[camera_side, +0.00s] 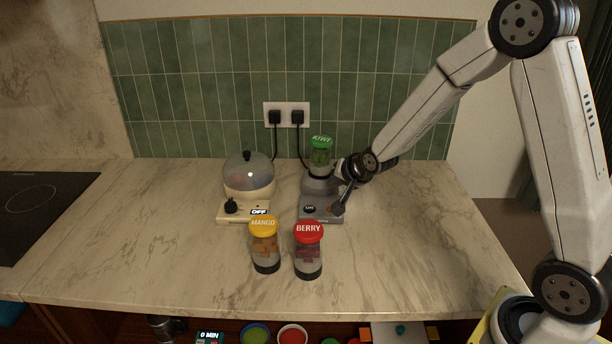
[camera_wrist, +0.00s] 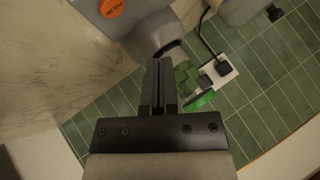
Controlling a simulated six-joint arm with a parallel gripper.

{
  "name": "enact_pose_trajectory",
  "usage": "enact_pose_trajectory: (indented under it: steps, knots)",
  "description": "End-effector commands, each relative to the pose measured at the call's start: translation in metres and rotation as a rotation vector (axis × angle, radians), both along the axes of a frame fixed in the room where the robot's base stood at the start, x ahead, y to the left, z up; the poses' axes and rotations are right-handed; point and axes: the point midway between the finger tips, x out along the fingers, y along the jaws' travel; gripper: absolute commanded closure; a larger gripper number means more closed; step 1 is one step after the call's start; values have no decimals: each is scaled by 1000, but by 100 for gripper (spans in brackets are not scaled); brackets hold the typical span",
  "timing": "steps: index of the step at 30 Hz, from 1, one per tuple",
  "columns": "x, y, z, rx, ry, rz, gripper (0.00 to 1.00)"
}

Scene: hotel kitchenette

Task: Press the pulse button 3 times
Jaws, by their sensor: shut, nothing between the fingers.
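The grey blender base (camera_side: 325,215) stands on the counter with the green-lidded KIWI jar (camera_side: 321,156) upright on it. The orange pulse button (camera_wrist: 111,8) shows at the top left of the wrist view, on the grey base (camera_wrist: 135,20). In the side view I cannot make out the button; my gripper covers the right part of the base front. My gripper (camera_side: 338,212) is shut and empty, pointing down at the right of the base. In the wrist view my shut fingertips (camera_wrist: 160,62) are apart from the button in the picture. Whether they touch the base is unclear.
A cream appliance with a clear dome (camera_side: 247,180) and OFF display stands to the left. MANGO (camera_side: 265,250) and BERRY (camera_side: 308,255) jars stand in front. Two plugs sit in the wall socket (camera_side: 287,115). The counter's right side (camera_side: 420,250) is clear.

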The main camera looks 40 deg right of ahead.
Motion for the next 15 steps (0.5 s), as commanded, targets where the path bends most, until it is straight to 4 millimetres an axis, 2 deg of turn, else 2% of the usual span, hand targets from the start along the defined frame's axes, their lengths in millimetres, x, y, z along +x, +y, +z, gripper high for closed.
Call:
enact_pose_trajectory:
  steps: [10, 15]
  knots:
    - [1, 0, 31, 0, -5, 0, 100]
    - [1, 0, 39, 0, -1, 0, 100]
